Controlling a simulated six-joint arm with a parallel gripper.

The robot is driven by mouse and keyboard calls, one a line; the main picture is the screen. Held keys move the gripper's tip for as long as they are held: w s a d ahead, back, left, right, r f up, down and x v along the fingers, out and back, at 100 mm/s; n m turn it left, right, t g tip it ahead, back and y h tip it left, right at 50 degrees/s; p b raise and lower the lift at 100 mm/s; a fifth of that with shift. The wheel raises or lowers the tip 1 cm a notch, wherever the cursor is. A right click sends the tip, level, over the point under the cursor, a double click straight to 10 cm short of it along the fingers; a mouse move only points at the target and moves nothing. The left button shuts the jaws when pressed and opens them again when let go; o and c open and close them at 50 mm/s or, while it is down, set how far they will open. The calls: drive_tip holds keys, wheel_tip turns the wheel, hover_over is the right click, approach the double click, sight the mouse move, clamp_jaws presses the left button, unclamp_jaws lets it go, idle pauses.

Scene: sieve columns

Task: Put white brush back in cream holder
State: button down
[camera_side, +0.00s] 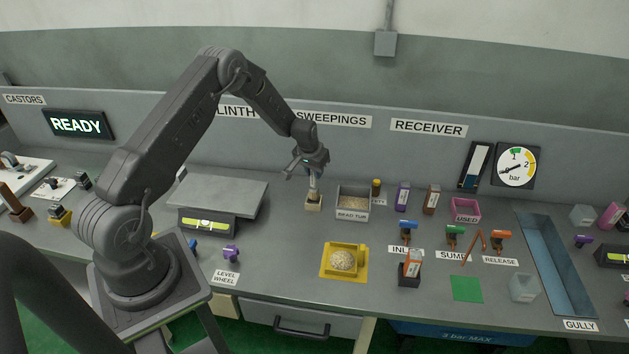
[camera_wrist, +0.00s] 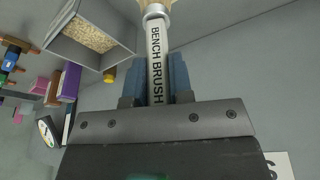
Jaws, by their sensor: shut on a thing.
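The white brush (camera_wrist: 156,50) has a white handle marked BENCH BRUSH and a tan part at its far end. My gripper (camera_wrist: 158,78) is shut on the handle, with a blue-grey finger on each side. In the side view the brush (camera_side: 313,182) hangs about upright below my gripper (camera_side: 312,171). The bristles are not clearly visible.
A grey raised plate (camera_side: 222,192) lies to the left. A yellow tray (camera_side: 344,262) with beads is in front. Bench between holder and tray is clear.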

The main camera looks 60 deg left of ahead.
sight(314, 193)
drive_tip(key=shift+f, duration=1.95)
drive_tip(key=shift+f, duration=0.15)
drive_tip(key=c, duration=1)
unclamp_jaws()
